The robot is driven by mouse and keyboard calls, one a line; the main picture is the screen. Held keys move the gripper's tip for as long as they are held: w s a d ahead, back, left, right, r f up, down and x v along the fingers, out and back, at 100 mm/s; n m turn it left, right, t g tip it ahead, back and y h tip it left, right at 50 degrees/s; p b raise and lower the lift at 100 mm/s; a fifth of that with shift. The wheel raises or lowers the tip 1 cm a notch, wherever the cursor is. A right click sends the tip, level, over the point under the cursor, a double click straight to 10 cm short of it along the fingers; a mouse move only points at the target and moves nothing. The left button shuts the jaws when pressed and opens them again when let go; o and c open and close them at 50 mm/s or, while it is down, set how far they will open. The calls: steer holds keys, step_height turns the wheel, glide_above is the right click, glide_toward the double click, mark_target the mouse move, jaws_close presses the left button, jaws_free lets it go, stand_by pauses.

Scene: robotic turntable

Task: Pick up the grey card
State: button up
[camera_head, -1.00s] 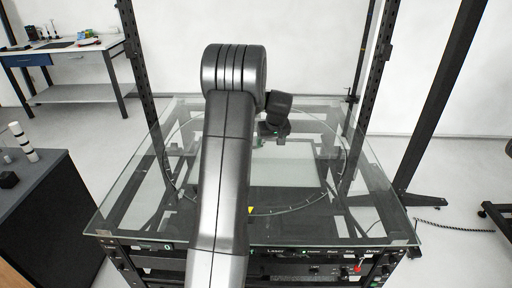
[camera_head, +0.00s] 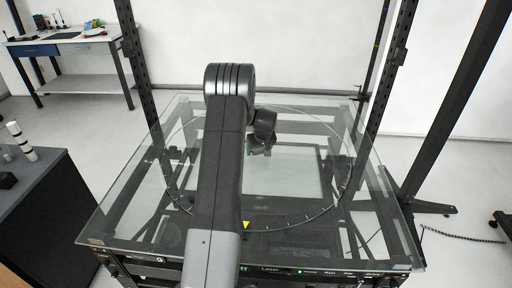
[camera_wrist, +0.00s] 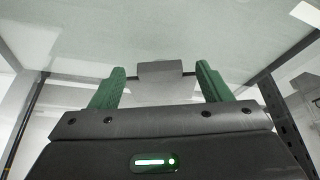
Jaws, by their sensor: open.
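The grey card (camera_wrist: 160,71) appears in the wrist view as a small flat grey rectangle beyond and between my fingertips, at a dark edge of the glass. A gap shows on each side of it, so the fingers are not closed on it. My gripper (camera_wrist: 160,80) is open, with two green fingers. In the head view my gripper (camera_head: 259,150) is small and dark, over the middle of the glass turntable (camera_head: 300,210). I cannot make out the card in the head view.
Dark upright posts (camera_head: 140,90) stand at the back of the glass table. A yellow triangle (camera_head: 246,225) marks the ring's front. A dark cabinet (camera_head: 50,200) stands at left, and a workbench (camera_head: 75,45) is at the far left. The glass right of my arm looks clear.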

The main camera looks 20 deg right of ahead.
steer(key=c, duration=1.1)
steer(key=shift+c, duration=0.2)
